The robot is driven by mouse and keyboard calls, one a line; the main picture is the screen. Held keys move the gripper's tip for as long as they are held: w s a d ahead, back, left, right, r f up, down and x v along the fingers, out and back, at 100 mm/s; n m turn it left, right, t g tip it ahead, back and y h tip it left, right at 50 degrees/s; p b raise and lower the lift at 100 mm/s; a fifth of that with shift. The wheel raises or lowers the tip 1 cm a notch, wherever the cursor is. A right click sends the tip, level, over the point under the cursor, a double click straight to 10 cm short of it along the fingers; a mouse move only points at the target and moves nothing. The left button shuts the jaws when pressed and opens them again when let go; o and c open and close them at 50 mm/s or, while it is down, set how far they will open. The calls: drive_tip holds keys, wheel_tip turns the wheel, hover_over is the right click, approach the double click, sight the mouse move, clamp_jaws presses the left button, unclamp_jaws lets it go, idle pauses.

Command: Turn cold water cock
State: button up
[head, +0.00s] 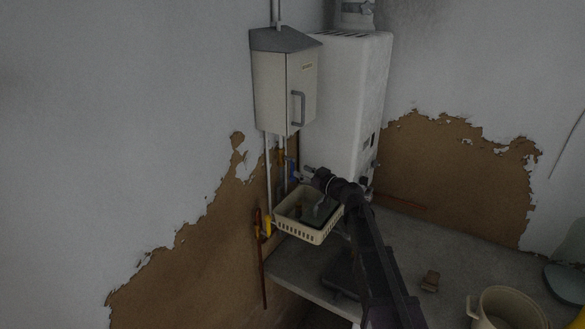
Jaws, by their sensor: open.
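A small blue handle (293,169), which looks like the cold water cock, sits on the pipework below the wall cabinet and left of the white boiler. It is small and dim, so its exact turn angle is hard to tell. My gripper (308,174) is just right of the blue handle, at the end of my dark arm, which reaches up from the lower right. The gripper is open. I cannot tell whether its fingers touch the handle. A yellow handle (266,226) shows lower left, on another pipe.
A grey cabinet (285,85) with a bar handle hangs above the pipes, beside the white boiler (358,100). A cream basket (306,236) is below my gripper.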

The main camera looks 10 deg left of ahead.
sight(293, 167)
drive_tip(key=shift+x, duration=2.55)
drive_tip(key=shift+c, duration=0.2)
clamp_jaws()
